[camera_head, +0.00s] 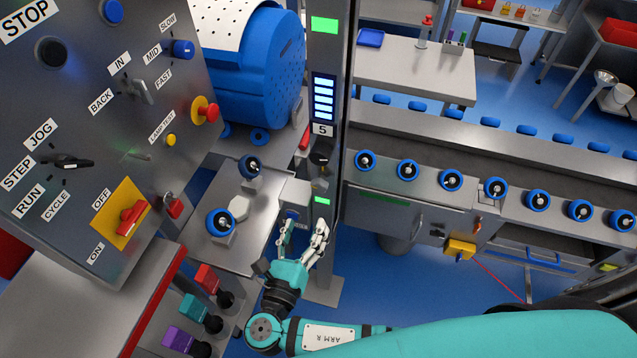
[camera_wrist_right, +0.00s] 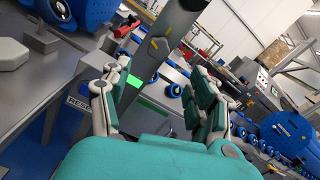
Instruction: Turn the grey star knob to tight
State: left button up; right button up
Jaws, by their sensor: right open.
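My right gripper (camera_head: 305,228) is open, with its fingers apart in front of the lower part of the grey post (camera_head: 325,60). Its fingers also show in the right wrist view (camera_wrist_right: 160,82), with nothing between them touching both sides. A dark knob (camera_head: 320,157) sits on the post above the gripper, apart from it. I cannot tell whether it is the grey star knob, and no tight marking is readable. A pale grey six-sided piece (camera_head: 238,207) lies on the metal table left of the gripper. My left gripper is not in view.
A control panel (camera_head: 100,130) with switches and buttons stands close on the left. Blue-rimmed round parts (camera_head: 220,222) stand on the metal table. A conveyor (camera_head: 400,200) carrying several similar parts runs right of the post. Blue floor (camera_head: 370,290) shows below it.

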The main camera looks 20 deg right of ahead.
aim_at(318, 189)
jog(key=p+x, duration=0.2)
jog(key=x, duration=0.8)
jog(key=shift+w, duration=0.15)
jog(key=shift+x, duration=0.75)
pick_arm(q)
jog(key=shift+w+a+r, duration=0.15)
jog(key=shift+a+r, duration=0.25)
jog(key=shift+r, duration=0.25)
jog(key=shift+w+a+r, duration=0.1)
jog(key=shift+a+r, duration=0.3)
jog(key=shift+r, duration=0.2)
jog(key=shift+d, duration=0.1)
pick_arm(e)
jog(key=shift+c, duration=0.2)
jog(key=shift+c, duration=1)
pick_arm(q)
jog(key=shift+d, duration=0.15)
pick_arm(e)
jog(key=c, duration=0.9)
